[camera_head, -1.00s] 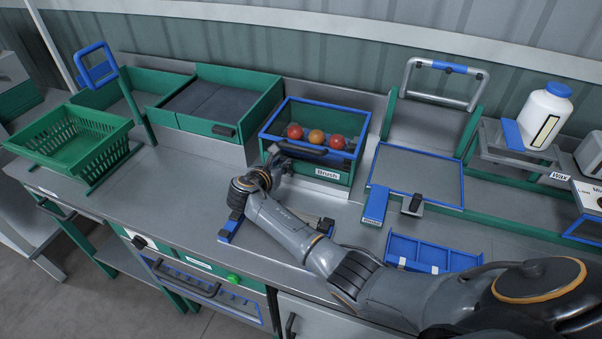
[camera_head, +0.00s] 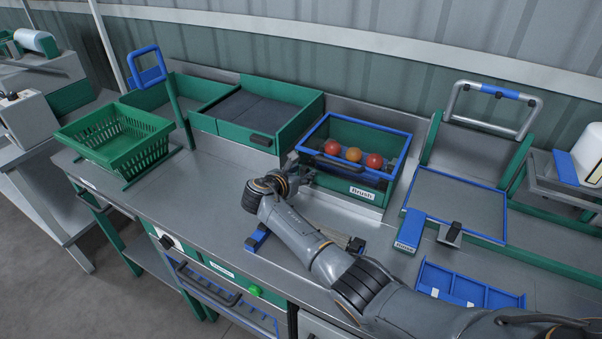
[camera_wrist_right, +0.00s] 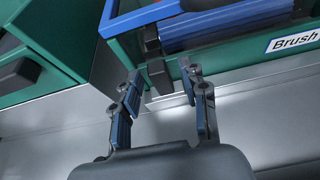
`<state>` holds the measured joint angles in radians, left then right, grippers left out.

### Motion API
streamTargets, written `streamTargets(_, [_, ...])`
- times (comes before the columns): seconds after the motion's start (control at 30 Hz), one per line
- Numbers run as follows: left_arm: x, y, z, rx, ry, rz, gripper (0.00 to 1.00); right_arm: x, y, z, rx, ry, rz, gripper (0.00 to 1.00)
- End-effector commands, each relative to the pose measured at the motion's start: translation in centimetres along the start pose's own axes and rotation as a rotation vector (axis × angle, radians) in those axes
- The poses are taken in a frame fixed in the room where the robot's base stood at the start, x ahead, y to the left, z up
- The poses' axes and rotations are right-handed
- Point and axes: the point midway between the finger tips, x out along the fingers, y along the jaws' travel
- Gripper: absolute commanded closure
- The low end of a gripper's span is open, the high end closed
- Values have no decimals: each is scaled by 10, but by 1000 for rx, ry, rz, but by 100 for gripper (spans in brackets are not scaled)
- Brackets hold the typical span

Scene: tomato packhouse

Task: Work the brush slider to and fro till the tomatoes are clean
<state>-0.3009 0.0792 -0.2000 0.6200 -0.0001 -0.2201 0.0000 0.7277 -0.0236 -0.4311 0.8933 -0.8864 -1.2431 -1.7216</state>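The brush box (camera_head: 394,197), green with a blue rim and a "Brush" label, stands at the back of the bench. Three tomatoes, a red one (camera_head: 332,147), an orange one (camera_head: 353,155) and another red one (camera_head: 374,161), sit in a row in it. My right gripper (camera_wrist_right: 163,98) is at the box's front left corner, fingers apart and empty. A dark handle piece (camera_wrist_right: 158,77) on the box front lies just beyond the gap between the fingertips; I cannot tell if they touch it. A blue roller (camera_wrist_right: 215,28) shows inside the box. My left gripper is out of view.
A green basket (camera_head: 112,143) and green trays (camera_head: 272,112) stand to the left. A blue-rimmed panel (camera_head: 455,200), a blue "Rinse" block (camera_head: 411,230) and a blue divided tray (camera_head: 470,287) are to the right. Bare bench (camera_head: 215,190) lies left of my arm.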

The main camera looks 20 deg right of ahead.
Motion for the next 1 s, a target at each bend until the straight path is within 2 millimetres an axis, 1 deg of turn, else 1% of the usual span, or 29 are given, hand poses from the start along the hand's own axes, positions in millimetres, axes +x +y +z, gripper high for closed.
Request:
streamTargets(0.17, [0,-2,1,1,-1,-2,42,-1,0,0,0,0,0,57])
streamTargets(0.27, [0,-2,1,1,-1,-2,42,-7,0,-1,-1,0,0,57])
streamTargets(0.37, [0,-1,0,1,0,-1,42,-20,1,-1,1,0,2,57])
streamTargets(0.43, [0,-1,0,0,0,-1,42,-33,0,-2,1,2,3,57])
streamTargets(0.5, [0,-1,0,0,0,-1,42,-50,1,-1,2,1,4,57])
streamTargets(0.7, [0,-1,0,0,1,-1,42,-91,1,-1,1,1,3,57])
streamTargets(0.83, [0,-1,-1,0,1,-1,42,-109,0,-1,1,1,2,57])
streamTargets(1.0, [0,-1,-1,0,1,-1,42,-119,0,0,-1,0,1,57])
